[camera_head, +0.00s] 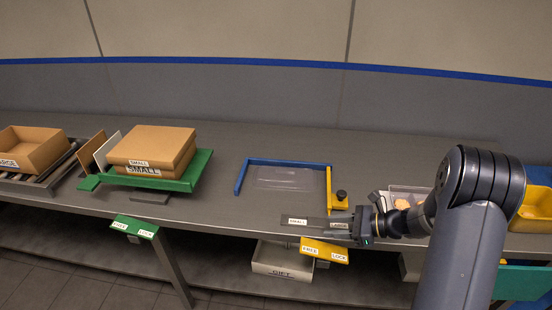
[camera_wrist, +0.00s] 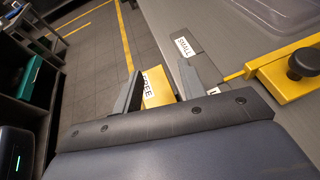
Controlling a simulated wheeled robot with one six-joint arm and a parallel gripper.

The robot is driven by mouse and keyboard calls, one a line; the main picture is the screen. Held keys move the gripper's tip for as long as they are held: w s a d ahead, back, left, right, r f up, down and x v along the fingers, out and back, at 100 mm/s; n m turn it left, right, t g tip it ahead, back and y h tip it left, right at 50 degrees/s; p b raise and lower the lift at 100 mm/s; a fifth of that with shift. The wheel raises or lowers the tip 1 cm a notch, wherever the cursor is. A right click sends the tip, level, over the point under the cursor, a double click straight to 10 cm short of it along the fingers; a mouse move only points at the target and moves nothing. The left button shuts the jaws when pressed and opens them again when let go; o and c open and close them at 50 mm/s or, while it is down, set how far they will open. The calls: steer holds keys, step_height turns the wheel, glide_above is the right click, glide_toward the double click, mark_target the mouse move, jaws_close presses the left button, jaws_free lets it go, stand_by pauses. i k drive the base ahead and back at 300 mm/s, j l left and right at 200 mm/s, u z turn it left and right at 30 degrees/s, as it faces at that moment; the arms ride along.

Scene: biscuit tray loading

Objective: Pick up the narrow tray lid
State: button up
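A clear, flat, low plastic piece (camera_head: 283,178) lies inside the blue and yellow guide frame on the table; its edge also shows at the top of the wrist view (camera_wrist: 275,12). It may be the narrow tray lid, but I cannot tell for sure. No lid is labelled narrow. My gripper (camera_head: 332,231) is at the table's front edge, right of and nearer than the clear piece, and apart from it. In the wrist view my gripper (camera_wrist: 159,72) has its two fingers spread with nothing held between them; floor and a yellow FREE plate show beyond.
The blue frame (camera_head: 285,161) has a yellow right side with a black knob (camera_head: 341,195). SMALL (camera_head: 295,221) and LARGE labels mark the front edge. A cardboard box (camera_head: 155,144) sits on a green holder at left. A clear tray with biscuits (camera_head: 410,191) stands behind my arm.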

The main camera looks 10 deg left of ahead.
mark_target(292, 178)
steer(key=i+l+u, duration=0.2)
steer(key=i, duration=0.3)
steer(key=i+l+u, duration=0.25)
steer(key=i, duration=0.2)
steer(key=j, duration=0.25)
